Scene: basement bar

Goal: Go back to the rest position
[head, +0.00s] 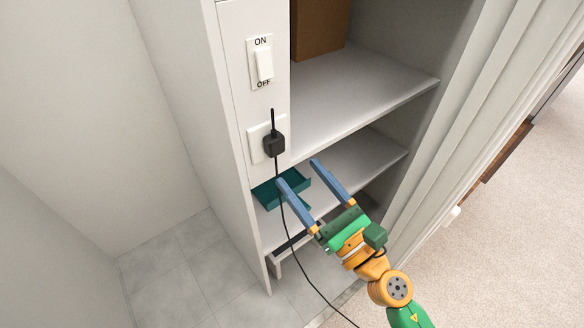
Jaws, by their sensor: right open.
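My right gripper (304,177) is in the head view, right of the middle and low. Its two blue fingers are apart, with nothing visible between them. The fingers reach toward the front of the lower shelf of the cabinet, near a teal tray (268,194), and one finger overlaps the tray in the picture. I cannot tell whether they touch. The arm comes in from the bottom right. My left gripper is not in view.
A black plug (274,144) sits in a white wall socket (258,135), its cord hanging past the gripper. A switch (264,65) marked ON and OFF is above. A brown box (318,27) stands on the upper shelf (350,88). Tiled floor (165,285) lies clear at lower left.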

